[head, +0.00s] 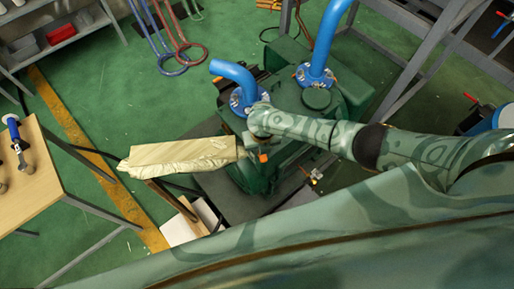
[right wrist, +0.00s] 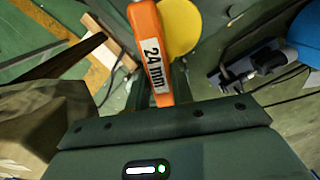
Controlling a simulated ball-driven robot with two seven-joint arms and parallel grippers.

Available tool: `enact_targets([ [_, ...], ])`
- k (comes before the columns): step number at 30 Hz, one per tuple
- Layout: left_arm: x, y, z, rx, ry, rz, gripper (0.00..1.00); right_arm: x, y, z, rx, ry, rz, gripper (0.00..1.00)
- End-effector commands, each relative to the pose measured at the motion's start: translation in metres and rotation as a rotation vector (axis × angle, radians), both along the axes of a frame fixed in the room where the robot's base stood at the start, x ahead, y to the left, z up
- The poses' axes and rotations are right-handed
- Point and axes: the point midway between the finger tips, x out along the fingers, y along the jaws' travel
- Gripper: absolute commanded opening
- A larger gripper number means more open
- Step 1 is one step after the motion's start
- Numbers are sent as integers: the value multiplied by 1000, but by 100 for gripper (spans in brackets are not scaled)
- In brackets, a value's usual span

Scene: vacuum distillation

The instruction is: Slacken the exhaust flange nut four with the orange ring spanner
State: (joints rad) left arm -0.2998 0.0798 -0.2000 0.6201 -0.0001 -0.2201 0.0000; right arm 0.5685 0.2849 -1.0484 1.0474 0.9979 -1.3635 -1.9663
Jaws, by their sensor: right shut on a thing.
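The orange ring spanner (right wrist: 160,55), marked 24 mm, is held in my right gripper and extends away from the palm in the right wrist view. In the head view a small orange part of it (head: 263,157) shows just below my right gripper (head: 256,135), which is over the green pump (head: 318,98). A blue flange (head: 240,100) with a bent blue pipe (head: 232,71) lies just above the gripper. A second blue flange (head: 306,75) is farther right. I cannot tell which is the exhaust flange, pick out nut four, or see the spanner's ring on a nut. My left gripper is not in view.
A cream-covered long object (head: 182,155) lies left of the pump. A wooden table (head: 45,190) with a blue-handled tool (head: 14,135) stands at the left. Grey frame bars (head: 425,55) rise at the right. Green floor (head: 120,95) is open at the upper left.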

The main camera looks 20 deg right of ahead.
Motion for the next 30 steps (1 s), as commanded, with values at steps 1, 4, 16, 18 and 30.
enact_targets([
  [1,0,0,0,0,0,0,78,0,0,0,1,-1,3,0],
  [4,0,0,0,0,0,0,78,0,0,0,2,-1,5,0],
  [16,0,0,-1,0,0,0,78,0,-12,0,-1,-1,57,0],
  [18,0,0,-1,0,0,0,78,0,-15,0,0,-1,79,0],
  [30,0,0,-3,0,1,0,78,0,-28,0,2,-2,150,0],
])
